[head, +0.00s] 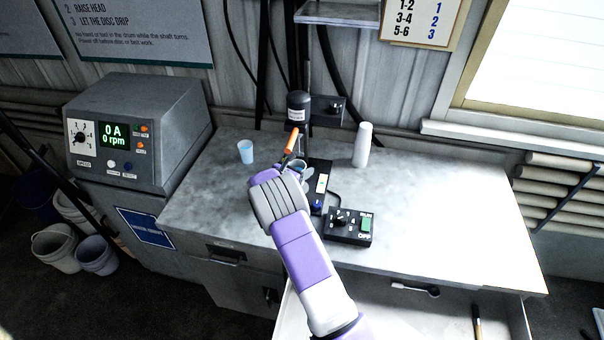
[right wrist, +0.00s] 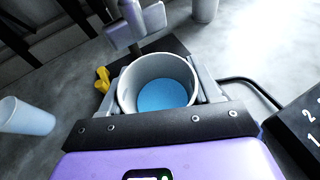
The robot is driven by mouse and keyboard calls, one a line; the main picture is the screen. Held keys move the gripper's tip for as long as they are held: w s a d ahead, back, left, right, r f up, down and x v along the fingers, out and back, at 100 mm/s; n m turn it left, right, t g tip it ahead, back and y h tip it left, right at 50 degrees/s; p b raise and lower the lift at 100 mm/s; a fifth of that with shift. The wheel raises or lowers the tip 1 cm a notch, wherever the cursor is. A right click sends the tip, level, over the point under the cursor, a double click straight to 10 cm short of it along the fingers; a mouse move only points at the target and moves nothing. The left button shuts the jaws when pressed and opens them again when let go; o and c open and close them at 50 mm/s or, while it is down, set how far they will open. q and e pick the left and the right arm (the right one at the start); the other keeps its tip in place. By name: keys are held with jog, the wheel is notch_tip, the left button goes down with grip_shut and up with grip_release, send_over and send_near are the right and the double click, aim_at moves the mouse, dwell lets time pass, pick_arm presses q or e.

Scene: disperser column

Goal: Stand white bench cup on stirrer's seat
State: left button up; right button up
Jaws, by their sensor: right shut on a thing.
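My right gripper (right wrist: 160,88) is shut on a white cup (right wrist: 128,97), one finger on each side. The cup is upright or nearly so, and its inside shows blue at the bottom. In the head view the cup (head: 301,165) is mostly hidden behind my right gripper (head: 292,177). The stirrer, with a dark motor head (head: 298,105), stands at the back of the bench. Its black base (right wrist: 172,48) shows behind and beside the cup. I cannot tell whether the cup touches the seat. My left gripper is not in view.
A light blue cup (head: 246,152) stands at left on the bench (head: 430,190); a white cup stack (head: 362,145) stands at back right. A black control box (head: 348,228) sits in front. An open drawer (head: 440,305) juts out below. The bench's right side is clear.

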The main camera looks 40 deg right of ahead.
jog(key=shift+w+d, duration=0.2)
jog(key=shift+d, duration=0.35)
notch_tip(320, 180, down, 4)
jog(key=shift+w+d+r, duration=0.1)
jog(key=shift+r, duration=0.1)
jog(key=shift+r, duration=0.1)
jog(key=shift+f+b, duration=0.3)
jog(key=shift+b, duration=0.05)
jog(key=o, duration=1.1)
jog(key=shift+r, duration=0.1)
jog(key=shift+r, duration=0.1)
